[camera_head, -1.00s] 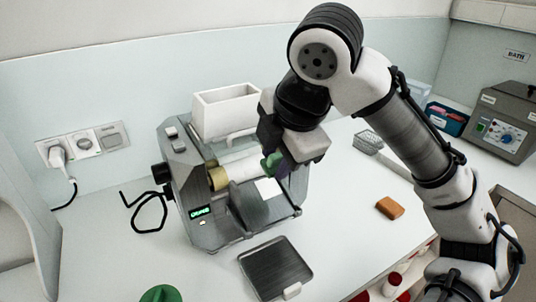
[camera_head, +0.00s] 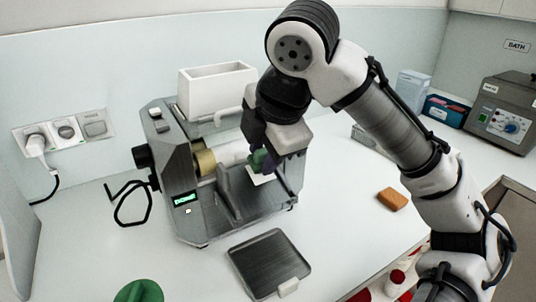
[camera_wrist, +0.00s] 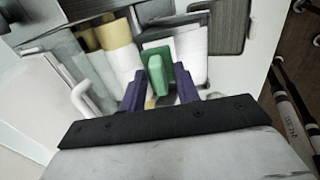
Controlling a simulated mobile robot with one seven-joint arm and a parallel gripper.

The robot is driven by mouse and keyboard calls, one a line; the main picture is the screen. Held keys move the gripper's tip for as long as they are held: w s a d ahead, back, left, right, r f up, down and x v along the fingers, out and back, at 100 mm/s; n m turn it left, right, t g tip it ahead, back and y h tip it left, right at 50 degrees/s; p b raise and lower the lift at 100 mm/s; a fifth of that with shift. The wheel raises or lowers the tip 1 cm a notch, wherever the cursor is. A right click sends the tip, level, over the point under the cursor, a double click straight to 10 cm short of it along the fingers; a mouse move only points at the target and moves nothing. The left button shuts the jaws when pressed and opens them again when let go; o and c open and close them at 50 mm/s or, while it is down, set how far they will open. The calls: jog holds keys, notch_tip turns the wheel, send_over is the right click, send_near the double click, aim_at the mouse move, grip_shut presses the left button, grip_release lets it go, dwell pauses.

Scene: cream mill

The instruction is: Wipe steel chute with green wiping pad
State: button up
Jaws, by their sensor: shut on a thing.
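My gripper (camera_head: 262,158) has purple fingers, shut on the green wiping pad (camera_head: 261,161). In the wrist view the pad (camera_wrist: 158,76) stands between the two fingers (camera_wrist: 160,90). The steel chute (camera_head: 246,197) is at the front of the grey mill (camera_head: 185,170), below and in front of the roller. A white patch (camera_head: 258,177) shows just under the pad. The pad is over the right part of the chute; I cannot tell whether it touches. My gripper hides part of the mill's right side.
A white hopper (camera_head: 215,90) tops the mill, close to my wrist. A dark tray (camera_head: 270,264) lies in front. A brown block (camera_head: 391,199) lies right, a green round thing (camera_head: 139,291) front left. A grey bath (camera_head: 505,115) stands far right. The counter between mill and block is clear.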

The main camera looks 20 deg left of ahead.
aim_at(269, 194)
jog(key=shift+b+x, duration=0.55)
jog(key=shift+x, duration=0.5)
jog(key=shift+s+d+f, duration=0.4)
jog(key=shift+s+d, duration=0.4)
jog(key=shift+d, duration=0.05)
jog(key=shift+s+d+f, duration=0.4)
jog(key=shift+s+d, duration=0.4)
jog(key=shift+w+a+f+b, duration=0.15)
jog(key=shift+a+f+b, duration=0.05)
jog(key=shift+f+b, duration=0.25)
jog(key=shift+w+a+r+p, duration=0.55)
jog(key=shift+p, duration=0.15)
jog(key=shift+w+a+r+p, duration=0.25)
jog(key=shift+w+a+p, duration=0.2)
jog(key=shift+w+a, duration=0.05)
jog(key=shift+w+a+r+p, duration=0.2)
jog(key=shift+w+a+p, duration=0.2)
jog(key=shift+w+a, duration=0.15)
jog(key=shift+s+d+f, duration=0.1)
jog(key=shift+f, duration=0.05)
jog(key=shift+s+d+f, duration=0.45)
jog(key=shift+s+d, duration=0.3)
jog(key=shift+s+d+f, duration=0.5)
jog(key=shift+s+d, duration=0.25)
